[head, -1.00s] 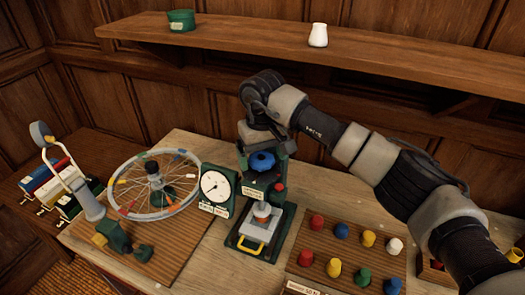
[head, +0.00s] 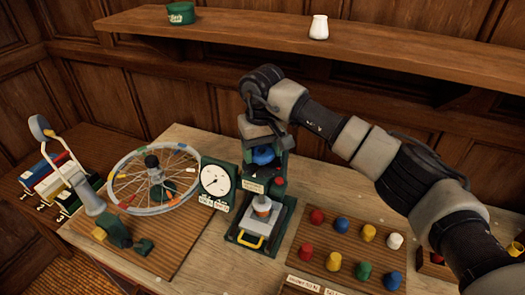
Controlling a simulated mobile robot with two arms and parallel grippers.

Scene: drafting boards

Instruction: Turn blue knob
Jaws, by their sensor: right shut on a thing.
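The blue knob (head: 263,155) sits on the green press-like device (head: 246,226) in the middle of the table. My right gripper (head: 263,146) comes down over the knob from above and is shut on it. The gripper's body covers the knob's top, and its fingers are hard to make out. My left gripper does not show.
A dial gauge (head: 215,181) stands just left of the device. A spoked wheel (head: 155,180) lies further left. A board with several coloured pegs (head: 342,228) lies to the right. A wooden shelf (head: 330,40) runs along the wall behind.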

